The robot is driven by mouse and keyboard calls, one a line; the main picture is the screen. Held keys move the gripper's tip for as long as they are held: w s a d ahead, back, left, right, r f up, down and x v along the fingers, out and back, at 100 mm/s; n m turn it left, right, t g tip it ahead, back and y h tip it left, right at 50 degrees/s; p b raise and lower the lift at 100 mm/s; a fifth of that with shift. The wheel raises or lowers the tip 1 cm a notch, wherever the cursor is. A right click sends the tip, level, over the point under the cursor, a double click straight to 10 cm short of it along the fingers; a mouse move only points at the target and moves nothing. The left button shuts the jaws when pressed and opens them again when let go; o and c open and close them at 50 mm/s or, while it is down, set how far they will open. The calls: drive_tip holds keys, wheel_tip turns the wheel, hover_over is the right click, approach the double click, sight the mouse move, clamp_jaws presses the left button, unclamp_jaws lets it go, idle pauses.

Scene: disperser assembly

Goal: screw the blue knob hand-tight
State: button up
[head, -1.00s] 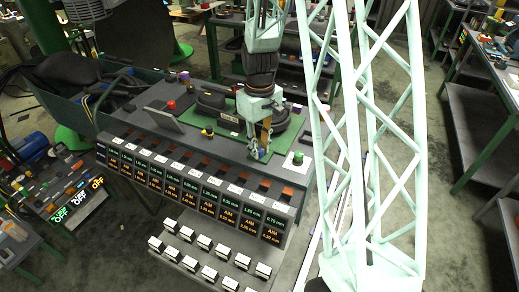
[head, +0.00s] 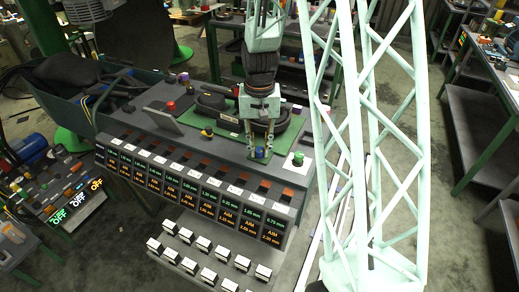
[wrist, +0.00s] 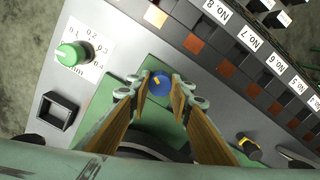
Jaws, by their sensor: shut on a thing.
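The blue knob (wrist: 159,81) has a yellow mark on its top and sits at the green plate's edge in the wrist view. It also shows small in the head view (head: 260,153). My gripper (wrist: 160,90) is shut on it, with one fingertip on each side. In the head view my gripper (head: 246,152) points down at the front of the green mat (head: 232,139). The lower part of the knob and any thread are hidden.
A green knob (wrist: 70,53) on a white scale label stands beside the plate. A yellow-black knob (wrist: 249,147) stands on the other side. A row of numbered labels and displays (head: 208,203) lines the panel front.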

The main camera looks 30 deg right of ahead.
sight(259, 149)
idle(0.4)
drive_tip(key=o, duration=0.8)
drive_tip(key=shift+o, duration=0.2)
wheel_tip(259, 149, up, 12)
idle(0.7)
idle(0.6)
